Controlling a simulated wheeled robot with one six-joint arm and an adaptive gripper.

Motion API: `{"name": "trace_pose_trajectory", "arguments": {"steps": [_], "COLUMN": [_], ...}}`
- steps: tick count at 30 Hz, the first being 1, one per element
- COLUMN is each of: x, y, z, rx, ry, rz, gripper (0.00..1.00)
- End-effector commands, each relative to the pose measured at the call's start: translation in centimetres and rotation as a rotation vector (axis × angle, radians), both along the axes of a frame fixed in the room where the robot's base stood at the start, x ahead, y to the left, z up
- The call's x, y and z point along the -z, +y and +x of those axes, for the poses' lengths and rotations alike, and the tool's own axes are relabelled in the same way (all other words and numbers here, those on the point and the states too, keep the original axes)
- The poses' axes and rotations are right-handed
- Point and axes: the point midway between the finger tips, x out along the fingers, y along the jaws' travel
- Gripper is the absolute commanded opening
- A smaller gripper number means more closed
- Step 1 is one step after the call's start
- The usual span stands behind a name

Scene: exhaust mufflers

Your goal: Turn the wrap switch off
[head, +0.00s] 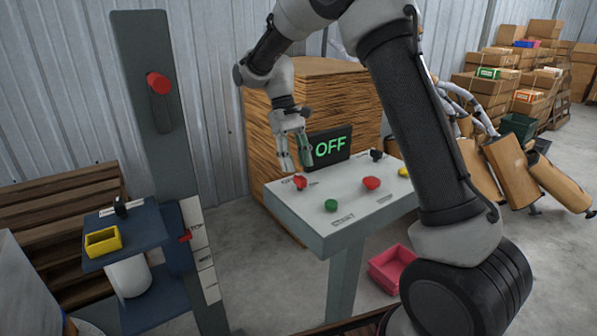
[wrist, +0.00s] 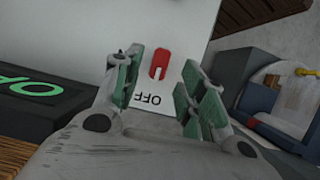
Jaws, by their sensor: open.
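A red switch (head: 300,183) sits at the left rear of the white control panel (head: 310,222). The wrist view shows this red switch (wrist: 159,58) with a slot in it, and an "OFF" label beside it. My gripper (head: 295,164) points down just above the switch. In the wrist view my gripper (wrist: 163,66) is open, with green-padded fingers on either side of the switch; I cannot tell whether they touch it.
The panel also carries a green button (head: 331,205), a red button (head: 371,183), a black knob (head: 376,155) and a yellow button (head: 404,171). A grey post (head: 165,150) stands left. A pink crate (head: 392,268) lies on the floor.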

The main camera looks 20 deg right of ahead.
Motion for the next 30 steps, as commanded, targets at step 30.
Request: {"name": "trace_pose_trajectory", "arguments": {"steps": [30], "x": [-5.1], "y": [1.2], "z": [3.6], "rx": [0.003], "ry": [-0.051], "rz": [0.016], "gripper": [0.41]}}
